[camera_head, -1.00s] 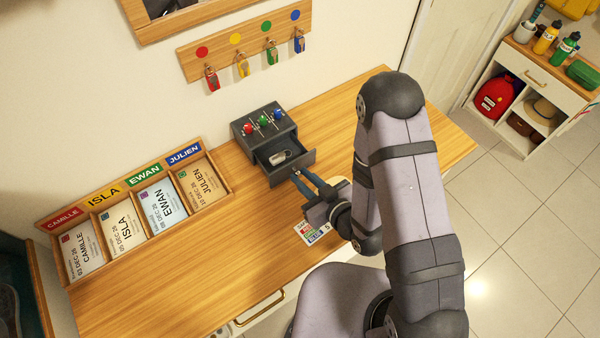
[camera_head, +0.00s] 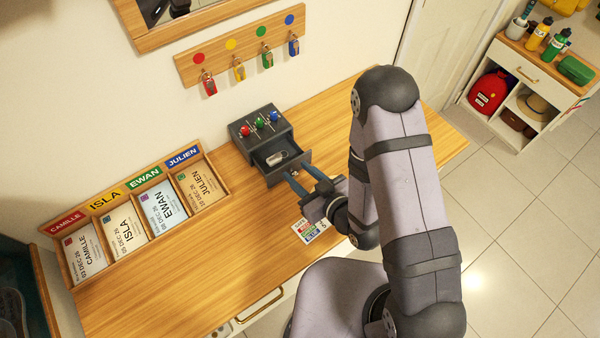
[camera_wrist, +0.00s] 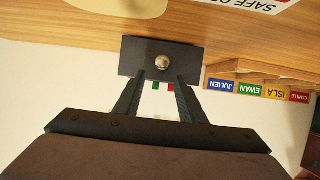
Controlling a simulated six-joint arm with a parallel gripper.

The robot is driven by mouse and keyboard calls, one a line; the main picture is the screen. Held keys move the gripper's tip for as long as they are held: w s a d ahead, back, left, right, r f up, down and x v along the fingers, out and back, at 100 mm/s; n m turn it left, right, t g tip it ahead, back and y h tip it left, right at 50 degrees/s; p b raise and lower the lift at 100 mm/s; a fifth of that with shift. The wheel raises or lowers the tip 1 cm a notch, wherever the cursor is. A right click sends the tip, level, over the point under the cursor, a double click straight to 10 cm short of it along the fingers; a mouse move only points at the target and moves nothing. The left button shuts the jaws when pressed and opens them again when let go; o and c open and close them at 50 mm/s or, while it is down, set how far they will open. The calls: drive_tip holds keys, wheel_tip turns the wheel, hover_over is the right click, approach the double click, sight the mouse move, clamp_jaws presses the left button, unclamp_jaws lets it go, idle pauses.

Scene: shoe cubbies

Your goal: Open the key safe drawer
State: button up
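The key safe (camera_head: 246,130) is a dark grey box on the wooden desk, with red, green and blue knobs on sliders on its top. Its drawer (camera_head: 283,173) is pulled out toward me, and a small metallic item (camera_head: 277,158) lies inside. My gripper (camera_head: 296,172) is just in front of the drawer. In the wrist view, the drawer front (camera_wrist: 188,60) has a round metal knob (camera_wrist: 162,62). My gripper's fingers (camera_wrist: 161,76) are spread apart on either side of the knob's line, with clear gaps; nothing is held.
A colour-printed card (camera_head: 311,229) lies on the desk below my gripper. A wooden card rack (camera_head: 223,187) stands at left. Keys hang on a wall rack (camera_head: 190,70) behind. A shelf unit (camera_head: 545,75) stands far right. Desk left of my gripper is clear.

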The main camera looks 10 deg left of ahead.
wheel_tip(320, 180, up, 8)
drive_tip(key=p, duration=0.6)
drive_tip(key=shift+f+p, duration=0.2)
drive_tip(key=shift+p, duration=0.2)
drive_tip(key=w+d+m+g+h+b, duration=0.3)
drive_tip(key=d+h, duration=0.5)
drive_tip(key=d, duration=0.8)
drive_tip(key=s+d+r+m+g, duration=0.3)
drive_tip(key=s+r, duration=0.1)
drive_tip(key=s, duration=0.3)
drive_tip(key=s+d+r+m+g+h, duration=0.1)
drive_tip(key=s+d+r+m+g, duration=0.2)
drive_tip(key=s, duration=0.4)
drive_tip(key=shift+d+r+g+h+p, duration=0.3)
drive_tip(key=shift+r, duration=0.1)
